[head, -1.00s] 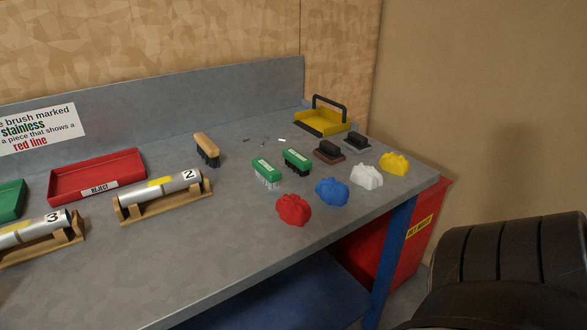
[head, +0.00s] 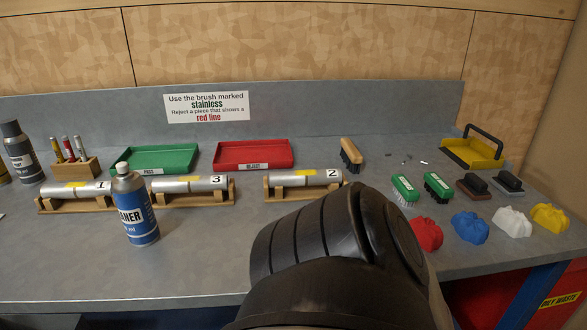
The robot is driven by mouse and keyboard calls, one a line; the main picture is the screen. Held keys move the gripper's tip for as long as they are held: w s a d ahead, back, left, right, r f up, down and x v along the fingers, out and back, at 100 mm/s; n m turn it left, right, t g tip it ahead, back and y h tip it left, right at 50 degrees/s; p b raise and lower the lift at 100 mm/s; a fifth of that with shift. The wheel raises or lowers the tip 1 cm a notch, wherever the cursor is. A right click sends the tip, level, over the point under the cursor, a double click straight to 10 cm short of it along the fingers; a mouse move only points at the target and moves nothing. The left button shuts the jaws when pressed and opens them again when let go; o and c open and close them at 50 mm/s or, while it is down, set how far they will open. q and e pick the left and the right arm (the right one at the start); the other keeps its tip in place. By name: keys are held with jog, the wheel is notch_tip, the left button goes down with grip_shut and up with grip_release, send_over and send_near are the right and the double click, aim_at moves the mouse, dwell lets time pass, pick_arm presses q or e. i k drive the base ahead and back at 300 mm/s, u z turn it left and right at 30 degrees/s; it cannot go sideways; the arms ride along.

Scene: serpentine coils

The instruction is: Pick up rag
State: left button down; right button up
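Several crumpled rags lie in a row at the right of the bench in the head view. They are a red rag (head: 428,232), a blue rag (head: 470,227), a white rag (head: 512,222) and a yellow rag (head: 549,217). A dark part of my own arm fills the bottom middle and covers the left edge of the red rag. Neither gripper's fingers show in the view.
On the grey bench (head: 75,260) stand a blue cleaner can (head: 137,212), a green tray (head: 155,160), a red reject tray (head: 253,155), numbered tubes on wooden cradles, brushes (head: 405,190) and a yellow dustpan (head: 472,154). An oily waste bin (head: 480,300) is below at right.

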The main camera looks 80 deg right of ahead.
aim_at(473, 230)
jog(key=k, duration=1.75)
